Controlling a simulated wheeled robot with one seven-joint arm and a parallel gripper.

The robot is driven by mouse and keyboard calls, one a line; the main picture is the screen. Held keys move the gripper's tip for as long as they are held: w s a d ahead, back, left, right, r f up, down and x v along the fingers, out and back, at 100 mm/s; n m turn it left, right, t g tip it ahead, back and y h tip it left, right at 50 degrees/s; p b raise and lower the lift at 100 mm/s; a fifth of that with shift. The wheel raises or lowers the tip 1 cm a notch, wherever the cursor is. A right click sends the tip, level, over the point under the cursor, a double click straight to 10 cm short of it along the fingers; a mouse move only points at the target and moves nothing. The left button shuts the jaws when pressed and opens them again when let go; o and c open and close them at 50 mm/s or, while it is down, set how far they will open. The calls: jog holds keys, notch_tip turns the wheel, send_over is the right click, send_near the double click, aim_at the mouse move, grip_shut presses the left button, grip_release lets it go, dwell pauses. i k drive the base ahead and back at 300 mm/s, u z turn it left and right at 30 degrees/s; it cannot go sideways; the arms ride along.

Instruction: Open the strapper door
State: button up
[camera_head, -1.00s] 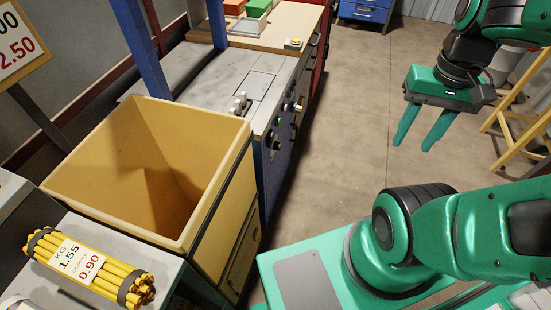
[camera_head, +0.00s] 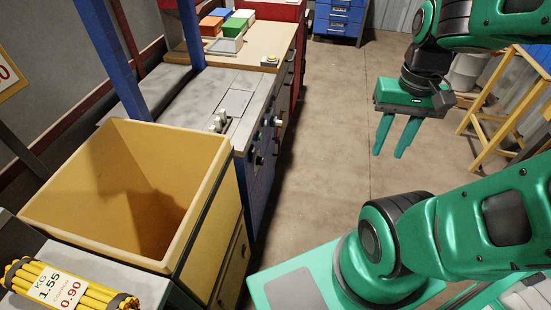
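A blue machine with a grey top (camera_head: 232,101) and blue upright posts stands left of centre, and I take it to be the strapper. Its front faces right, is seen at a steep angle, and carries several dark knobs (camera_head: 258,158). I cannot make out its door for certain. A pale fitting (camera_head: 218,121) sits on its top near the front edge. My gripper (camera_head: 391,153) is at the right, well apart from the machine, over the floor. Its two green fingers point down with a gap between them and nothing in it.
A yellow open-topped bin (camera_head: 207,205) stands in front of the machine. A yellow cable bundle (camera_head: 95,294) with a price tag lies lower left. A bench with coloured boxes (camera_head: 238,21) and a blue drawer cabinet (camera_head: 339,20) stand behind. A yellow stand (camera_head: 497,114) is right. The middle floor is clear.

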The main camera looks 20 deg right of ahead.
aim_at(259, 195)
jog(key=k, duration=1.15)
jog(key=z, duration=0.55)
jog(key=i, duration=2.2)
jog(key=u, duration=0.55)
